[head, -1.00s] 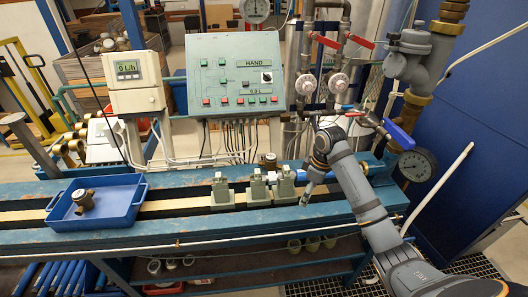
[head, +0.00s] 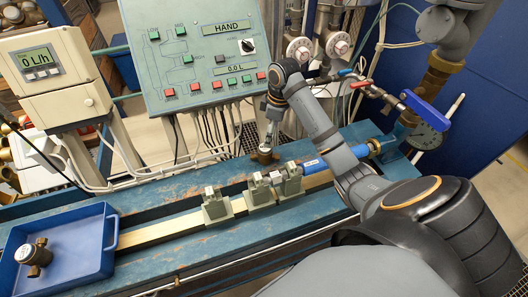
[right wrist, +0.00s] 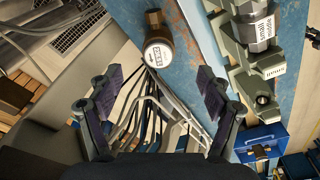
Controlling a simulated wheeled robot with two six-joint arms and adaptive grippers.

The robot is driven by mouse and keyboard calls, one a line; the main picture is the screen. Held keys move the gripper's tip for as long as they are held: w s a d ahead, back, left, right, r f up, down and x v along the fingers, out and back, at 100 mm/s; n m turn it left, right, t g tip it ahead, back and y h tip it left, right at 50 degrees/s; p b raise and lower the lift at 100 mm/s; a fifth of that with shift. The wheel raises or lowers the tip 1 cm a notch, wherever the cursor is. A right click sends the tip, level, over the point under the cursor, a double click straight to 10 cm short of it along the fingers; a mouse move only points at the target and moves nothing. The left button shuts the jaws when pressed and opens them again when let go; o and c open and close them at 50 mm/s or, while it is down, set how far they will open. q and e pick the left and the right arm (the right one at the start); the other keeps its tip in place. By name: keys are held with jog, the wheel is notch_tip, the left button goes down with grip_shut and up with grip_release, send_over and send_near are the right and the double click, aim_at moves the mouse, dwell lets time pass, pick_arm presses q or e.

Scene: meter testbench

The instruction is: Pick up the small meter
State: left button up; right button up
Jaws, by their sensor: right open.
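A small brass meter (head: 265,154) stands on the back edge of the blue bench, behind the clamps. In the right wrist view the small meter (right wrist: 158,42) shows its white dial, beyond the fingertips and roughly centred between them. My right gripper (head: 268,138) is above the meter in the head view, with its fingers pointing down. In the right wrist view the right gripper (right wrist: 160,85) is open and empty, apart from the meter. Another brass meter (head: 34,254) lies in the blue tray (head: 98,268) at the left. My left gripper is not in view.
Grey clamps (head: 217,207) stand on the bench rail beside the small meter, with a blue-sleeved cylinder (head: 314,166) to their right. The green control panel (head: 192,55) and hanging cables are behind. Pipes with gauges (head: 299,50) stand at the back right.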

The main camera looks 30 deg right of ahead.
aim_at(265, 149)
jog(key=f, duration=0.2)
jog(key=w+f+b, duration=0.1)
jog(key=f, duration=0.1)
jog(key=shift+a, duration=0.15)
jog(key=shift+w+a+f+p, duration=0.1)
jog(key=shift+w+f+p, duration=0.15)
jog(key=shift+f, duration=0.15)
jog(key=shift+w+a+f+p, duration=0.1)
jog(key=shift+f+p, duration=0.1)
jog(key=shift+f, duration=0.15)
jog(key=f, duration=0.1)
jog(key=f+p, duration=0.1)
jog(key=shift+s+a+f, duration=0.1)
jog(key=shift+a+f, duration=0.2)
jog(key=shift+f, duration=0.05)
jog(key=shift+w+f, duration=0.25)
jog(key=shift+f, duration=0.5)
jog(key=shift+s, duration=0.1)
jog(key=c, duration=1)
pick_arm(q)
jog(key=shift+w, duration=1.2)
pick_arm(e)
grip_shut()
